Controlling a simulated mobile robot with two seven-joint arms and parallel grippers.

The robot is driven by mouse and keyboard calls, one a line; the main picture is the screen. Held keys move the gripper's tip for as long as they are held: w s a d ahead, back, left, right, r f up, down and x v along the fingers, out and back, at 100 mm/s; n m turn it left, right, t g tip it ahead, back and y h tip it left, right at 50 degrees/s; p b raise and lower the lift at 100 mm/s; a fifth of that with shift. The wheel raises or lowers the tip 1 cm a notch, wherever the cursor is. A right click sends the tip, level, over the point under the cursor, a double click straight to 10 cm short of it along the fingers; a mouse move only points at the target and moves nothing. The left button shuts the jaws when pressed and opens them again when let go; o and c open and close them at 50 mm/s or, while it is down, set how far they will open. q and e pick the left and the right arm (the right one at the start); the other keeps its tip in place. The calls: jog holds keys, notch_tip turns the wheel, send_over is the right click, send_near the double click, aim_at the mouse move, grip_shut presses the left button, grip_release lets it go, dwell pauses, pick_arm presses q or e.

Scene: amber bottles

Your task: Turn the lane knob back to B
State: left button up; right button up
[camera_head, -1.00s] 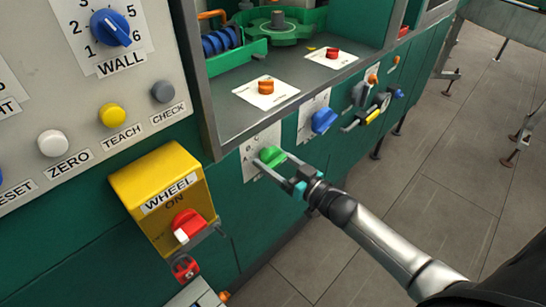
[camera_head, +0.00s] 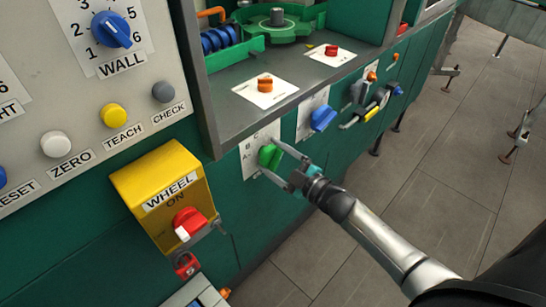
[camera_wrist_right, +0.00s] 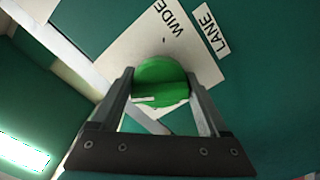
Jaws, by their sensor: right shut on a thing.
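The lane knob is a green round knob with a raised grip bar (camera_head: 269,156), on a pale plate (camera_head: 250,150) on the dark green cabinet front. In the head view, small letters show at the plate's left, partly hidden; I cannot tell which one the knob points to. My right gripper (camera_head: 272,159) is shut on the knob, one finger on each side. In the right wrist view, the knob (camera_wrist_right: 160,82) sits between the fingers, with a short white mark on its left part. The words WIDE and LANE (camera_wrist_right: 210,34) are beside it. My left gripper is not in view.
A blue knob (camera_head: 323,118) is just right of the green one. A yellow WHEEL box (camera_head: 155,180) with a red switch (camera_head: 188,222) juts out at the left. The shelf (camera_head: 235,101) overhangs above.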

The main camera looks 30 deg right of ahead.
jog(key=n, duration=0.3)
jog(key=shift+n, duration=0.4)
jog(key=n+b, duration=0.1)
jog(key=n, duration=0.2)
jog(key=shift+n, duration=0.3)
jog(key=n+b, duration=0.1)
jog(key=n, duration=0.2)
jog(key=shift+n, duration=0.4)
jog(key=shift+r+n+b, duration=0.15)
jog(key=shift+n+b, duration=0.75)
jog(key=shift+n, duration=1.2)
jog(key=o, duration=1.2)
jog(key=shift+o, duration=0.2)
jog(key=v, duration=1.5)
